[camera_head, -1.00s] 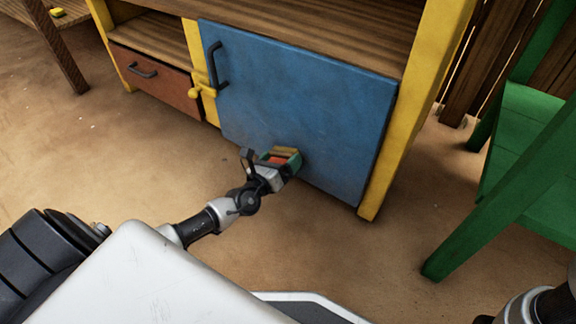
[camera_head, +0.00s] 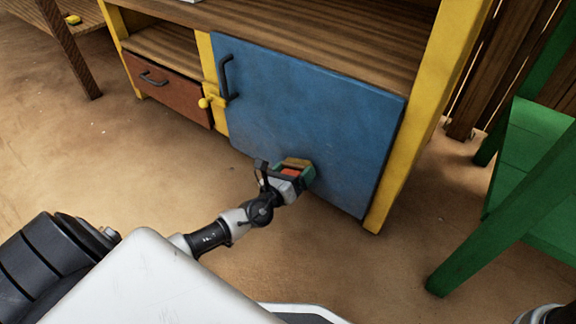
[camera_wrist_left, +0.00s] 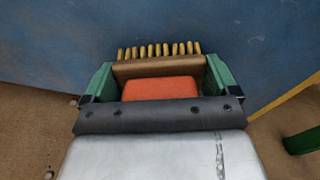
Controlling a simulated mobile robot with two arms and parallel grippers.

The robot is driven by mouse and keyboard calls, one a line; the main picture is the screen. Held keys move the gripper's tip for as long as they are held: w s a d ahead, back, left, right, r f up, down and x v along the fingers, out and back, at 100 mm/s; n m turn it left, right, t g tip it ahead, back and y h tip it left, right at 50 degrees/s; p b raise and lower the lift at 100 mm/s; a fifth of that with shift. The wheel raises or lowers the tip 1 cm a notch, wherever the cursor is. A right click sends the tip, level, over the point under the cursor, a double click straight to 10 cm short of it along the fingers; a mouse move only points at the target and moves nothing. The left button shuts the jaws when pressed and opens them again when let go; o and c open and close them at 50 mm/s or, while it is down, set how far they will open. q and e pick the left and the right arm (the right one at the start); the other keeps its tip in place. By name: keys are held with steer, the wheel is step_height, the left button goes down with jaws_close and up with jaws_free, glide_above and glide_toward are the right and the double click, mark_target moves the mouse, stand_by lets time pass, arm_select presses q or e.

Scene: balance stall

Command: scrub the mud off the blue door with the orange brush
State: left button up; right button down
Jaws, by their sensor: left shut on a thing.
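The blue door (camera_head: 310,115) is shut on the front of a yellow and wooden stall, with a dark handle at its upper left. Its surface looks faintly smudged; I cannot make out a distinct mud patch. My left gripper (camera_head: 295,174) is at the lower middle of the door, shut on the orange brush (camera_wrist_left: 160,89). The brush's orange and brown body sits between the green fingers in the left wrist view. Its tan bristles point at the blue door (camera_wrist_left: 230,30) and are at or very near it; contact is unclear.
A green chair (camera_head: 530,170) stands at the right. The sandy floor in front is open.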

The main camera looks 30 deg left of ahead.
mark_target(325, 177)
arm_select(q)
steer(key=shift+s+d+r+p, duration=0.15)
steer(key=shift+d+p, duration=0.35)
steer(key=shift+d, duration=1.15)
steer(key=shift+d+p, duration=0.35)
steer(key=shift+d, duration=1.7)
steer(key=shift+s, duration=0.15)
